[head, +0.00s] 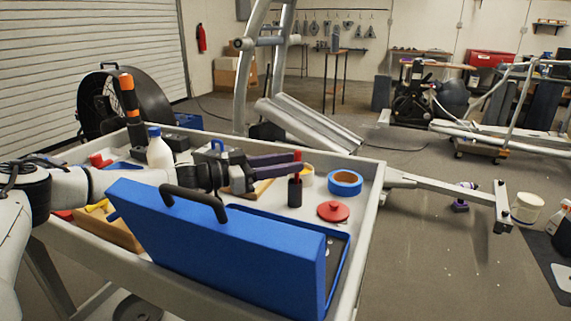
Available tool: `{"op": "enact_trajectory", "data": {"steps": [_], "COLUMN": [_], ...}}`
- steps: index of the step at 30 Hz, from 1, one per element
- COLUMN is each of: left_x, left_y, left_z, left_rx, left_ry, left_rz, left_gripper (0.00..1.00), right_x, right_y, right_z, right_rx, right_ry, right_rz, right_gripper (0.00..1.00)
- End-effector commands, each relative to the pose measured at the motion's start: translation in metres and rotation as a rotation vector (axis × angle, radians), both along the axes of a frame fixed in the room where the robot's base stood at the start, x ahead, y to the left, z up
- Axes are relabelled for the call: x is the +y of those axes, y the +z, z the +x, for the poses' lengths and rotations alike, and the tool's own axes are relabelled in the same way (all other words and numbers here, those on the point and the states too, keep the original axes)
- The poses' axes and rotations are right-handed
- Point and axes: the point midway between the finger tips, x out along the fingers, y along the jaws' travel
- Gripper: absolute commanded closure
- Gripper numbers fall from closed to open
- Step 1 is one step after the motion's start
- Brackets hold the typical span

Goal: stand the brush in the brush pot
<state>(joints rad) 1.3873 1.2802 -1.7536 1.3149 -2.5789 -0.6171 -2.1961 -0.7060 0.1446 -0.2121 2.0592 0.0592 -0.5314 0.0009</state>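My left gripper (298,162) reaches in from the left over the tray cart, with its two dark fingers pointing right. A thin red upright handle, apparently the brush (297,155), shows at the fingertips, with part of it hidden by the near finger. The fingers look slightly apart around the handle; whether they grip it is unclear. Directly below is a small black upright pot (295,193), apparently the brush pot. The brush's lower end is hidden, so I cannot tell whether it is inside the pot. My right gripper is out of view.
A blue case lid (220,245) with a black handle stands in front. A red round lid (333,211), blue tape roll (345,182) and yellowish roll (307,175) are near the pot. A white bottle (160,152) stands behind my arm. The cart's rim (372,215) bounds the right side.

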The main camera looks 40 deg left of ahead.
Motion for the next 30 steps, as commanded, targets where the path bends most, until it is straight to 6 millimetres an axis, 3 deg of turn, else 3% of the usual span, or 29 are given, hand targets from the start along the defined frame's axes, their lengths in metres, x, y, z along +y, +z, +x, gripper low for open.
{"op": "enact_trajectory", "data": {"steps": [8, 21, 30], "left_x": [0.0, 0.0, 0.0], "left_y": [0.005, 0.083, 0.101], "left_z": [0.0, 0.0, 0.0], "left_rx": [-0.001, -0.003, -0.001], "left_ry": [0.0, 0.001, 0.0], "left_rz": [-0.001, 0.001, -0.001], "left_gripper": [0.65, 0.65, 0.65], "right_x": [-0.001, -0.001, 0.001], "right_y": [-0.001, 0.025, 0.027], "right_z": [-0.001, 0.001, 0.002], "right_rx": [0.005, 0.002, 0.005], "right_ry": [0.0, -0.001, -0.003], "right_rz": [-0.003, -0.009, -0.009], "right_gripper": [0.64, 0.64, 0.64]}}
